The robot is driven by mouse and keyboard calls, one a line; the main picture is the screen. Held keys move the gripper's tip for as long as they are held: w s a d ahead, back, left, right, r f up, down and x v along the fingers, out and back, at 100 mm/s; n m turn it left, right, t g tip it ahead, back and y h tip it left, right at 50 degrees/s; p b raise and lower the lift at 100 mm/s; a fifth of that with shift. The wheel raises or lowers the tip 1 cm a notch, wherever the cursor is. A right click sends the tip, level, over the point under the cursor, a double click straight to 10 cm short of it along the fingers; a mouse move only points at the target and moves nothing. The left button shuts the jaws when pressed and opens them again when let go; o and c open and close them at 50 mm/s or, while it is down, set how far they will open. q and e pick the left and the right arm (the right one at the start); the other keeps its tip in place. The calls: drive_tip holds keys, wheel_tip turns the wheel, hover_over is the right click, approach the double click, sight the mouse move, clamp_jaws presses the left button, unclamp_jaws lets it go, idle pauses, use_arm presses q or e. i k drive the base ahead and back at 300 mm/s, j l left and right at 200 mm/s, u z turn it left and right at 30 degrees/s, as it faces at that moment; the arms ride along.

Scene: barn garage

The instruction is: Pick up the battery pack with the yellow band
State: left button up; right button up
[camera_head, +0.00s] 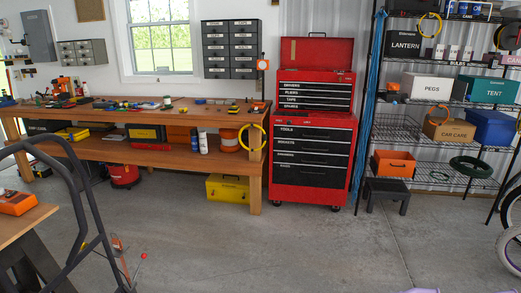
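A wooden workbench (200,119) stands along the back wall with many small items on its top. Small yellow-and-black items (233,107) lie toward its right end. They are too small to tell whether one is a battery pack with a yellow band. An orange-and-black object (17,203), possibly a tool or a case, lies on a nearer wooden table (32,216) at the left edge. I cannot pick out the battery pack for sure. Neither of my grippers shows in this view.
A red tool chest (312,160) stands right of the workbench. Wire shelves (440,170) hold boxes at the right, with a bicycle wheel (512,250) at the edge. A dark tubular handle frame (97,210) stands front left. The concrete floor (270,245) is clear in the middle.

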sight(233, 110)
drive_tip(key=i, duration=2.3)
drive_tip(key=i+j+z, duration=0.1)
drive_tip(key=i, duration=1.1)
drive_tip(key=i+j, duration=0.1)
drive_tip(key=i, duration=1.05)
